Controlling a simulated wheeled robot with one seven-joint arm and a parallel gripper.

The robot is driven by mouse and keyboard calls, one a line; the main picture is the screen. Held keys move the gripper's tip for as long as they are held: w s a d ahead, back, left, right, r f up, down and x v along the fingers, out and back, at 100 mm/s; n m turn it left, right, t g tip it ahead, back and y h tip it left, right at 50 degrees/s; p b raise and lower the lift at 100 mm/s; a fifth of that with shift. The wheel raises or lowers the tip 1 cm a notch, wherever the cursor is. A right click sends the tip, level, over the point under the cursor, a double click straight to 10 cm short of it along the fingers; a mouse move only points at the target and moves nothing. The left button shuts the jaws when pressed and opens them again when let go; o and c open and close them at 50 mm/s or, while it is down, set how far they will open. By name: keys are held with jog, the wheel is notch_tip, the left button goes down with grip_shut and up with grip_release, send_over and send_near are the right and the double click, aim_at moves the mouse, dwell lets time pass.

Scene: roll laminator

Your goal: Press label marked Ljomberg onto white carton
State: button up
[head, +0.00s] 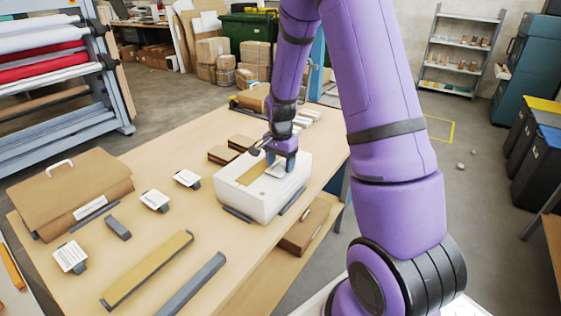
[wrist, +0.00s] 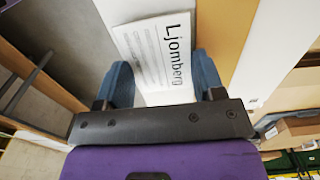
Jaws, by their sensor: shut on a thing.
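The white carton (head: 262,206) sits on the wooden table, held between dark strips at its base, with a tan tape band along its top. My gripper (head: 281,160) is over the carton's top, pointing down. In the wrist view, its blue fingers (wrist: 163,85) are either side of the white label marked Ljomberg (wrist: 152,55) and are shut on it. The label's printed face shows, its lettering running along its right side, and it lies over the carton's white top beside the tan band (wrist: 223,40). Whether the label touches the carton cannot be told.
Several white labels stand on small grey holders, including one (head: 187,178) and another (head: 155,200); one grey block (head: 118,228) is bare. A brown box (head: 75,187) stands at left. Brown pieces (head: 222,154) lie behind the carton. Two long bars lie in front, one tan (head: 148,270).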

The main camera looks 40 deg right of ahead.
dwell(0.3)
jog(key=o, duration=1.1)
jog(key=shift+r, duration=3)
